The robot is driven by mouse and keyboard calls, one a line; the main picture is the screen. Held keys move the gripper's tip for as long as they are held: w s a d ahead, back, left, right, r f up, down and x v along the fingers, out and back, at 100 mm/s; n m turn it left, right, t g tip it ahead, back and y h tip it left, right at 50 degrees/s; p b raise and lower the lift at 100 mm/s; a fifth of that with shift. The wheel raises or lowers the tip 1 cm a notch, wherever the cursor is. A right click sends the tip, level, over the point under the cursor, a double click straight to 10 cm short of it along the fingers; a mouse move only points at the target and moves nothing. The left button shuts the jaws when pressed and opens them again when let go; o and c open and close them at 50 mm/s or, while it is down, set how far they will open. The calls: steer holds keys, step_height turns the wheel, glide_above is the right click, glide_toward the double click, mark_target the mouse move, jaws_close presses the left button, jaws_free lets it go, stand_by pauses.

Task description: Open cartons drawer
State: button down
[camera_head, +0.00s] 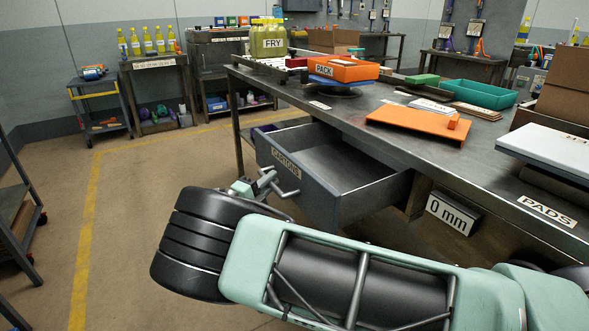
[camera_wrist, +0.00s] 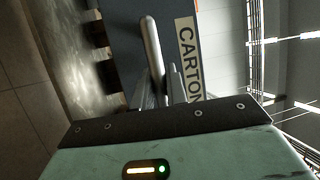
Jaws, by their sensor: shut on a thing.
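The cartons drawer (camera_head: 318,196) is a grey metal drawer under the workbench, with a CARTONS label on its front. It stands pulled well out, and the part of its inside that I see is empty. My gripper (camera_head: 268,181) is at the drawer's front, shut on the drawer handle (camera_head: 286,191). In the wrist view the handle (camera_wrist: 152,48) is a grey bar standing out from the drawer front (camera_wrist: 183,15), beside the label. My fingers are partly hidden there behind my gripper's body.
The floor (camera_head: 150,180) left of the drawer is clear.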

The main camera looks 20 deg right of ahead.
steer(key=shift+s+a, duration=0.25)
steer(key=shift+a, duration=0.9)
steer(key=shift+s+a, duration=0.2)
steer(key=shift+a, duration=0.95)
steer(key=c, duration=1.4)
jaws_free()
steer(key=shift+a, duration=0.1)
steer(key=v, duration=1.7)
steer(key=shift+s+f, duration=0.1)
